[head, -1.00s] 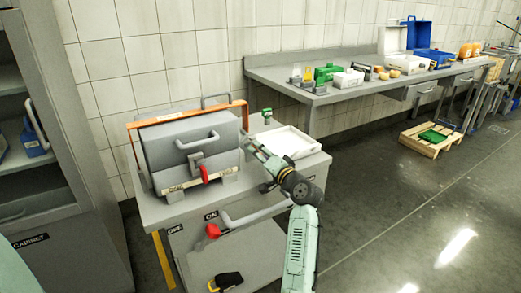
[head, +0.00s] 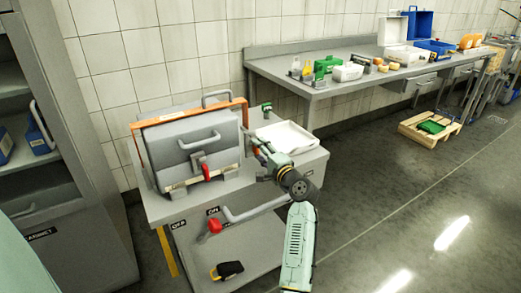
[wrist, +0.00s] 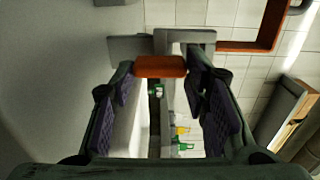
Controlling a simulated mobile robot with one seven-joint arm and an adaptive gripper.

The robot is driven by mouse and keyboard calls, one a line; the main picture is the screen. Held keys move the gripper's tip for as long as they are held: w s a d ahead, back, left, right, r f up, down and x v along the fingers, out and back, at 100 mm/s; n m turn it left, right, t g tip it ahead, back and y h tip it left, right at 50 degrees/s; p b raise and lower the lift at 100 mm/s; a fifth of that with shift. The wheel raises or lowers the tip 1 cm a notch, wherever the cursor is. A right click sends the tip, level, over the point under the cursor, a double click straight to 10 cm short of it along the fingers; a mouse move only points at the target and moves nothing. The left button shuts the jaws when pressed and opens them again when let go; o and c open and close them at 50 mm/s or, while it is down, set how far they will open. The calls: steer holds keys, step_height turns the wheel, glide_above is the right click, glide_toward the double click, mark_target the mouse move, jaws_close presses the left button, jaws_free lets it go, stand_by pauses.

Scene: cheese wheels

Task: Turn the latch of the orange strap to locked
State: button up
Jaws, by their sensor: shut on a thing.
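The orange strap (head: 190,121) runs over the grey case with handles (head: 181,135) on the near cabinet. Part of the strap also shows at the upper right of the wrist view (wrist: 240,47). My gripper (head: 258,146) is at the right side of the case. In the wrist view, its two dark finger pads (wrist: 160,72) close on the sides of a short orange-red latch handle (wrist: 160,66). A grey bracket (wrist: 186,36) shows just beyond the handle. In the head view the handle is mostly hidden by my gripper, so its exact angle is unclear.
A white tray (head: 287,136) lies close to the right of my gripper. A red-tipped lever (head: 214,226) is on the cabinet front below. A tall cabinet (head: 62,195) stands at left. A long bench (head: 320,91) with several items stands behind.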

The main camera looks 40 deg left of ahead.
steer(key=shift+r, duration=0.1)
steer(key=o, duration=1.1)
steer(key=shift+o, duration=0.2)
steer(key=v, duration=1.2)
